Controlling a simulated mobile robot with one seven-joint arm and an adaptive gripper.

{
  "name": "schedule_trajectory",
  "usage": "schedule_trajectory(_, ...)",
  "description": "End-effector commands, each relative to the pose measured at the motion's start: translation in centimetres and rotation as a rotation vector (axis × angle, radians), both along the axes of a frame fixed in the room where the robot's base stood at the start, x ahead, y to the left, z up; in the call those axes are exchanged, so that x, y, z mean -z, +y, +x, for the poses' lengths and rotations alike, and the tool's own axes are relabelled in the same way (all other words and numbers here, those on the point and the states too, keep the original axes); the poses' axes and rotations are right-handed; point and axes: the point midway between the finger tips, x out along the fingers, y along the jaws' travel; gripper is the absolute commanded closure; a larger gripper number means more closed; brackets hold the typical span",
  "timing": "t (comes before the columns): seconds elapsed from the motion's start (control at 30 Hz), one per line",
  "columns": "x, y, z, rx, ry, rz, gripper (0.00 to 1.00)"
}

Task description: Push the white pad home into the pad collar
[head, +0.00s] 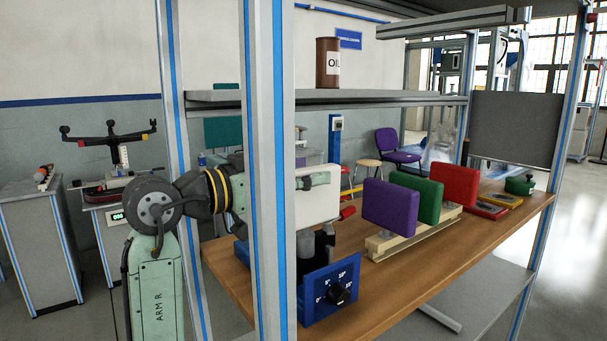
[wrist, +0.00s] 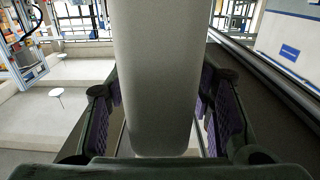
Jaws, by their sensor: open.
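The white pad (head: 325,204) stands upright above the blue fixture with a dial (head: 330,290). A grey post stands below the pad (head: 306,244); I cannot tell how deep the pad sits in the collar, and the collar is not clearly visible. My gripper (head: 312,180) reaches in from the left at the pad's upper part, partly hidden by the frame upright. In the wrist view my gripper (wrist: 160,105) is open, with a purple-lined finger on each side of the white pad (wrist: 158,60). Finger contact is not clear.
A frame upright (head: 268,150) crosses in front of my arm. A shelf (head: 400,98) with an oil can (head: 328,62) lies above. Purple (head: 389,207), green (head: 418,196) and red (head: 455,186) pads stand on a wooden rack to the right. The front of the wooden bench (head: 410,290) is clear.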

Motion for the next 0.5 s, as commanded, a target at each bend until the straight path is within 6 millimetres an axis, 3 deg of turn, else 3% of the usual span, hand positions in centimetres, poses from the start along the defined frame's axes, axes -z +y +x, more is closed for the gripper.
schedule_trajectory(0.17,-0.1,1.5,-1.0,-0.003,-0.002,-0.002,0.52)
schedule_trajectory(0.5,-0.1,7.3,-5.1,-0.004,-0.002,-0.002,0.52)
